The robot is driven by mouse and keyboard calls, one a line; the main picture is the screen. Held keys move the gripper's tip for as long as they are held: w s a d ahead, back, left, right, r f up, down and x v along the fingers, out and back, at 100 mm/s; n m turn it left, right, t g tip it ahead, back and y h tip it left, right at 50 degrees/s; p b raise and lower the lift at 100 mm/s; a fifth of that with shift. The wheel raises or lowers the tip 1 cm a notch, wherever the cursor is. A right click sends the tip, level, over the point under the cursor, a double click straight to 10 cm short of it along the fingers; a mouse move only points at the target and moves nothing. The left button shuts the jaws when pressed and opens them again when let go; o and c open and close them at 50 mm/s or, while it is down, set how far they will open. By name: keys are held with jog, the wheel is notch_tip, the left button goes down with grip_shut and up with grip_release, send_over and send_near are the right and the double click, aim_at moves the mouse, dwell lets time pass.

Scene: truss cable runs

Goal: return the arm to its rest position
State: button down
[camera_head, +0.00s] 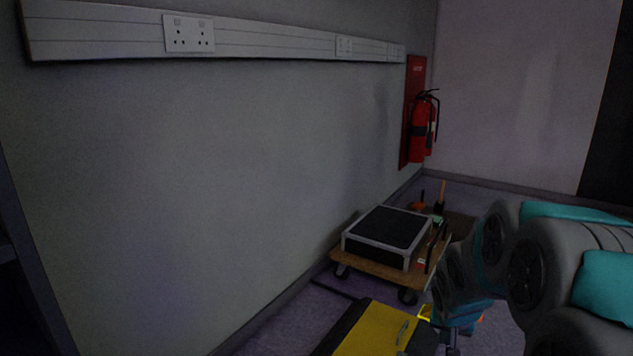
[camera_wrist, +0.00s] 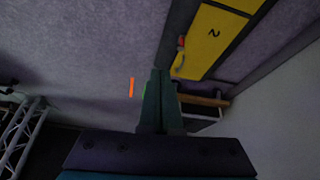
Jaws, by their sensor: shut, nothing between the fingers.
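My gripper (camera_wrist: 160,74) shows in the wrist view with its two dark green fingers together and nothing between them. It points down over the grey carpet. My grey and teal arm is bent at the lower right of the head view. The gripper end hangs low there, to the right of a yellow-topped case (camera_head: 372,332), but its fingers are hard to make out. The wrist view shows the yellow top, marked 2, beyond the fingertips to the right (camera_wrist: 214,40). A small grey and red handle lies on it.
A wooden dolly (camera_head: 375,268) carries a black-topped box (camera_head: 388,228) by the wall. A red fire extinguisher (camera_head: 421,135) hangs behind it. Socket trunking (camera_head: 270,38) runs along the left wall. The wrist view shows metal truss (camera_wrist: 22,128) and an orange strip (camera_wrist: 131,87).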

jog(key=s+a+r+n+g+p, duration=0.1)
jog(key=s+a, duration=0.3)
jog(key=s, duration=0.7)
jog(key=s+a+r+n+g+y+p, duration=0.1)
jog(key=s+a+r+n+g, duration=0.1)
jog(key=s, duration=0.9)
jog(key=s+a+r+n+g+y, duration=0.1)
jog(key=s+a+r, duration=0.4)
jog(key=s, duration=0.6)
jog(key=shift+s+a+r+n+g+p, duration=0.2)
jog(key=shift+s+a+n+g+p, duration=0.25)
jog(key=shift+a+g, duration=0.7)
jog(key=c, duration=1.6)
grip_release()
jog(key=shift+w, duration=0.1)
